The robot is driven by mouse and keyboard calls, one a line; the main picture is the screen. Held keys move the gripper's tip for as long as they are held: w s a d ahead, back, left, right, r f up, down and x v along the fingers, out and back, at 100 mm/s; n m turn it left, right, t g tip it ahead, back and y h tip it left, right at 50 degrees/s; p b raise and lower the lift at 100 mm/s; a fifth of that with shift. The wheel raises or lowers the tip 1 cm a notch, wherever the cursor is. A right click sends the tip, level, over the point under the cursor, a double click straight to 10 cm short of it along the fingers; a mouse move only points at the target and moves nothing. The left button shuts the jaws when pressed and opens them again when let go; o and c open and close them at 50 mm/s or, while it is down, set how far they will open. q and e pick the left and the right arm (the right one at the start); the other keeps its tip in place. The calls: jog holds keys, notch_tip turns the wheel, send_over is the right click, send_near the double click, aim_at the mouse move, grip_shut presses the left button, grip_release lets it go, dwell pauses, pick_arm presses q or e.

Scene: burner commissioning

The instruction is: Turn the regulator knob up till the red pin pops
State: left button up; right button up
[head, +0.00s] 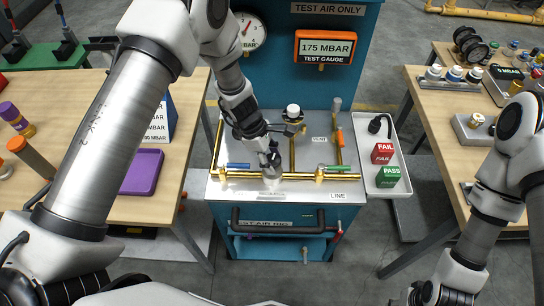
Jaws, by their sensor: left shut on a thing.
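My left gripper (270,163) reaches down to the front brass pipe of the bench, above a label that seems to read REGULATOR. It is shut on what I take to be the regulator knob, which the gripper mostly hides. A pale metal part of the regulator (270,182) shows just below the fingers. I cannot make out a red pin there. The test gauge (325,47) has an orange frame and reads 175 MBAR. My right gripper (425,295) is low at the bottom edge, away from the bench, and its fingers are not clear.
A blue-handled valve (238,166) and a green-handled valve (340,168) flank the regulator on the brass pipe. A dial gauge (249,31) stands behind. A white tray (394,190) at right holds red FAIL and green PASS blocks. Wooden tables stand on both sides.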

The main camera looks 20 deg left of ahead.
pick_arm(q)
jog(key=shift+s+f+m+g, duration=0.15)
jog(key=shift+m+g, duration=0.25)
jog(key=shift+m, duration=0.5)
jog(key=o, duration=1.1)
jog(key=shift+o, duration=0.3)
jog(key=v, duration=1.2)
jog(key=shift+d, duration=0.15)
